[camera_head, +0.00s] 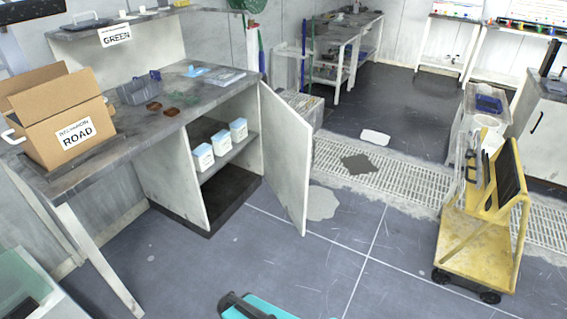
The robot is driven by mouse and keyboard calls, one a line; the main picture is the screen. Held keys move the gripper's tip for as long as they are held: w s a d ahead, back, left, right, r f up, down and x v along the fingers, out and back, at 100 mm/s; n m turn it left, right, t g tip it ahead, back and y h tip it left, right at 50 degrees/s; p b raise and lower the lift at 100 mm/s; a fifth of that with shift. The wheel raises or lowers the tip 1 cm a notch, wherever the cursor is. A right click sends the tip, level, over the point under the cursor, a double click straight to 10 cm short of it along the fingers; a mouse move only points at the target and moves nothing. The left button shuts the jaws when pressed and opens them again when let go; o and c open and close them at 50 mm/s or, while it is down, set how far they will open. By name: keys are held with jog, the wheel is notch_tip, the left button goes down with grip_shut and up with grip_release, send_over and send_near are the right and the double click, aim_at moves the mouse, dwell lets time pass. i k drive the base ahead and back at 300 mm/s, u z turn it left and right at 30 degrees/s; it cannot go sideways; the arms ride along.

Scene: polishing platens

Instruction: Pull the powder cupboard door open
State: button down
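The powder cupboard (160,178) is built in under the grey workbench at left. Its white door (285,155) stands wide open, swung out to the right on the hinge side, with its free edge toward the floor in front. Inside, several white tubs with blue tops (221,143) stand in a row on a shelf (229,157). The lower compartment (224,194) is dark and looks empty. My gripper is not in view, and nothing is seen touching the door.
The workbench (108,137) carries an open cardboard box (62,112) labelled ROAD and small items. A yellow wheeled cart (470,248) stands at right. The grey tiled floor (370,240) between is clear. A floor grating (400,177) lies behind. A pale patch (321,203) is beside the door.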

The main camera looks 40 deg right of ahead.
aim_at(287, 138)
jog(key=u, duration=0.05)
jog(key=i, duration=1)
jog(key=u, duration=0.1)
jog(key=k, duration=0.95)
jog(key=z, duration=0.2)
jog(key=i, duration=0.5)
jog(key=u, duration=0.1)
